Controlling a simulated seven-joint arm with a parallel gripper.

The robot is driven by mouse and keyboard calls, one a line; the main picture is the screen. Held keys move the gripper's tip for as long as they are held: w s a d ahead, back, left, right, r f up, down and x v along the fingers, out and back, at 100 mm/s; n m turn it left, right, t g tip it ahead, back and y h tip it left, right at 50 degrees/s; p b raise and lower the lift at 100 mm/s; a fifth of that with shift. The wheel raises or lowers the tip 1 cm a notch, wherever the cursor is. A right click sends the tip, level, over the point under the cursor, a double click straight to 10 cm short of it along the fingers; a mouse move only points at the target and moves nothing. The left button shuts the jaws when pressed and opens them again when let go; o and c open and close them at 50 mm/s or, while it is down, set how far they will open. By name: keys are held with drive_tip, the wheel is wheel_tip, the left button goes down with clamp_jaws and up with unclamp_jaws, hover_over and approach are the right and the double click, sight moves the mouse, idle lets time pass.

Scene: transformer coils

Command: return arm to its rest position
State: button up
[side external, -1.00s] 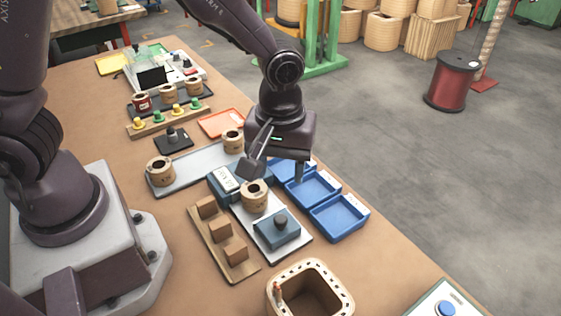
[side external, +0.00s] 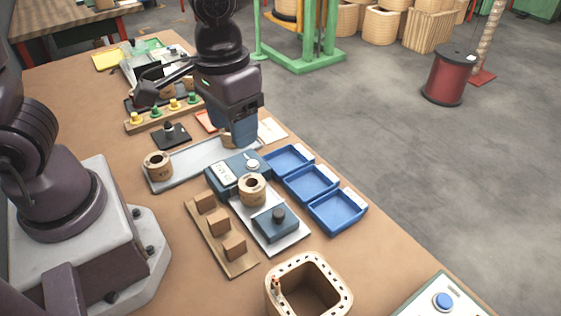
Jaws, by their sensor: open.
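My gripper (side external: 240,133) hangs above the bench, over the far right end of the grey tray (side external: 196,168). Its jaws are open, and they partly hide a coil behind them. I see nothing held between the fingers. A tan coil (side external: 252,189) stands upright on the light plate beside a blue-grey block with a dark knob (side external: 276,221). Another tan coil (side external: 158,165) stands at the left end of the grey tray.
Three blue bins (side external: 337,209) line the right bench edge. A meter box (side external: 237,173) sits behind the plate. A wooden rack with blocks (side external: 221,230) lies to the left. A round-cornered wooden box (side external: 307,287) stands in front. A pegged strip (side external: 163,114) lies farther back.

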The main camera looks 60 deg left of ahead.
drive_tip(key=s+a+r+t, duration=0.2)
drive_tip(key=s+a+r, duration=0.1)
drive_tip(key=a+r, duration=0.1)
drive_tip(key=s+a+r+m+t, duration=0.1)
drive_tip(key=s+a+r+t, duration=0.2)
drive_tip(key=r, duration=0.3)
drive_tip(key=shift+s+a+r, duration=0.35)
drive_tip(key=shift+s, duration=0.05)
